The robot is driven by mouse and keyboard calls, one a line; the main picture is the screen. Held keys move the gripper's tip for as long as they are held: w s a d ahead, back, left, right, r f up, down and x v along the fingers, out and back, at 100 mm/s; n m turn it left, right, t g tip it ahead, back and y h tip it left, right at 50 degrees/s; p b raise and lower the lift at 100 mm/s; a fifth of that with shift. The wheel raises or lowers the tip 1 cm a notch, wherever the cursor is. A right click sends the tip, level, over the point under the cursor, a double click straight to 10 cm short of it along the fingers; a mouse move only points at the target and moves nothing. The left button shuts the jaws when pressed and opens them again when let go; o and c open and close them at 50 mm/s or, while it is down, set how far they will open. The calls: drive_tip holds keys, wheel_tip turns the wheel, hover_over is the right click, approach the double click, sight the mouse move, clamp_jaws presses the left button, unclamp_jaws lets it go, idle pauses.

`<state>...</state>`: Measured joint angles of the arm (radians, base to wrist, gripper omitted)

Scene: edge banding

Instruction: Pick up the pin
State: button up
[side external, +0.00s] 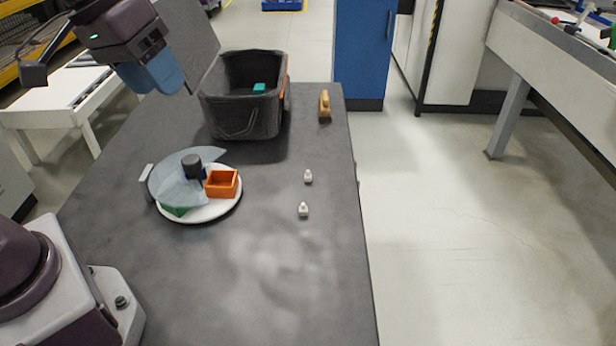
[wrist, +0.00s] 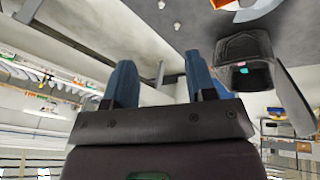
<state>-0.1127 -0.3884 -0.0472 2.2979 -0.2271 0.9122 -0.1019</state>
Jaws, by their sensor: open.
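Two small pale grey pieces with narrow tops stand on the dark table's right half in the side external view, one farther (side external: 308,176) and one nearer (side external: 303,210). Either may be the pin; I cannot tell which is meant. Two small pale pieces also show at the top of the wrist view, one at the edge (wrist: 161,4) and one below it (wrist: 177,26). My gripper (side external: 165,78) is high over the table's far left, well away from both pieces. In the wrist view its blue fingers (wrist: 160,62) are apart with nothing held between them.
A white plate (side external: 220,212) holds an orange square box (side external: 222,184) and a tilted translucent disc (side external: 170,176) with a dark knob. A black bin (side external: 225,120) with a teal item inside stands behind. A tan piece (side external: 325,104) is at the far right. The front table (side external: 290,300) is clear.

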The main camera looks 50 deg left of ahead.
drive_tip(key=w+a+f+n+g+h, duration=0.15)
drive_tip(key=w+f+n+h, duration=0.65)
drive_tip(key=w, duration=0.9)
drive_tip(key=n+t+h, duration=0.1)
drive_tip(key=n+t, duration=0.5)
drive_tip(key=n, duration=0.8)
approach(305, 175)
drive_tip(key=shift+w+d+r+g, duration=0.25)
drive_tip(key=shift+w+d+r, duration=0.1)
drive_tip(key=shift+w+d, duration=0.5)
drive_tip(key=shift+w+f, duration=0.2)
drive_tip(key=shift+f, duration=0.05)
drive_tip(key=x, duration=0.7)
drive_tip(key=shift+s+d+r, duration=0.15)
drive_tip(key=shift+d, duration=0.05)
clamp_jaws()
